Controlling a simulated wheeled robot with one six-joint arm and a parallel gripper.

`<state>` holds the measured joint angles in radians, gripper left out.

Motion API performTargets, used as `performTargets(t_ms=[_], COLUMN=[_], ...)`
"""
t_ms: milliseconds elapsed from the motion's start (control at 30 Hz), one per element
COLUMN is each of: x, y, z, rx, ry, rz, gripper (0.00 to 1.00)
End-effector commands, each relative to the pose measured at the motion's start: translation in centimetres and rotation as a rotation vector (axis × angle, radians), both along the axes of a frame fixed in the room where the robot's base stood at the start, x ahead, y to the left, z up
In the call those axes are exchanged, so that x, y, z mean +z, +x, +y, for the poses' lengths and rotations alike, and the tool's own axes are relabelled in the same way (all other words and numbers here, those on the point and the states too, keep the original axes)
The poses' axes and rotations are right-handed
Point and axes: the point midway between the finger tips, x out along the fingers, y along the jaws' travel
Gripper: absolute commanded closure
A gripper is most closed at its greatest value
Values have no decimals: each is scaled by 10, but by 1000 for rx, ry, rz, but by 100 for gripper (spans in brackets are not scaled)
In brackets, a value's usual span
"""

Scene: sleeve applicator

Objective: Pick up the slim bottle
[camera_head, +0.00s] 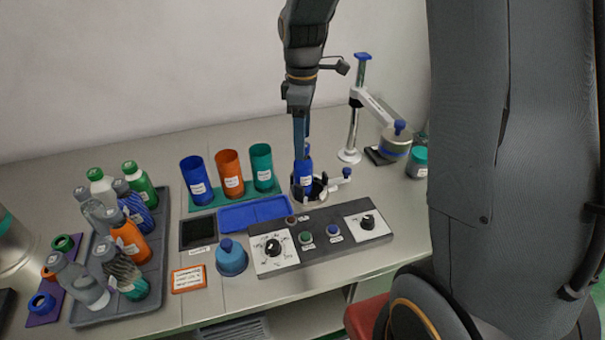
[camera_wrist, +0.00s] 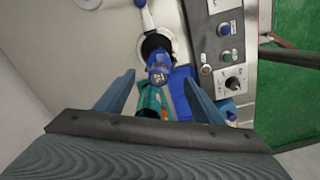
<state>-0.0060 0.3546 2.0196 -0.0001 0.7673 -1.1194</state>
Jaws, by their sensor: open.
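A slim blue cylinder with a white label (camera_head: 303,180), which appears to be the slim bottle, stands upright in the round clamp holder (camera_head: 325,187). In the wrist view the blue cylinder (camera_wrist: 159,66) lies between my two fingers, apart from both in the picture. My gripper (camera_head: 300,152) is directly above or around its top in the head view; I cannot tell how deep the fingers reach. It is open and empty, and its spread fingers show in the wrist view (camera_wrist: 159,77). The cylinder's lower end is hidden in the holder.
A control panel (camera_head: 318,240) lies in front of the holder. Blue (camera_head: 196,182), orange (camera_head: 229,175) and teal (camera_head: 262,168) cups stand to its left. A grey tray (camera_head: 160,265) holds several bottles. A post with a swing arm (camera_head: 352,130) stands at the back right.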

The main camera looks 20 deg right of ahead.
Motion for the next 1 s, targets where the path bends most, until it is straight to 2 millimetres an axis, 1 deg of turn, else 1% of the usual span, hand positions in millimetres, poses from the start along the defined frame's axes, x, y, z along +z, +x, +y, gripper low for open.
performTargets(t_ms=[100, 333, 633, 767, 967, 1000], x=[-13, -32, -67, -73, -73, -73], y=[-1, -1, 1, 1, 1, 1], z=[-1, -2, -4, -4, -4, -4], rx=[-1, -3, -4, -4, -4, -4], ry=[0, 0, 0, 0, 0, 0], rz=[4, 3, 2, 1, 0, 0], gripper=[38, 38, 38, 38, 38, 43])
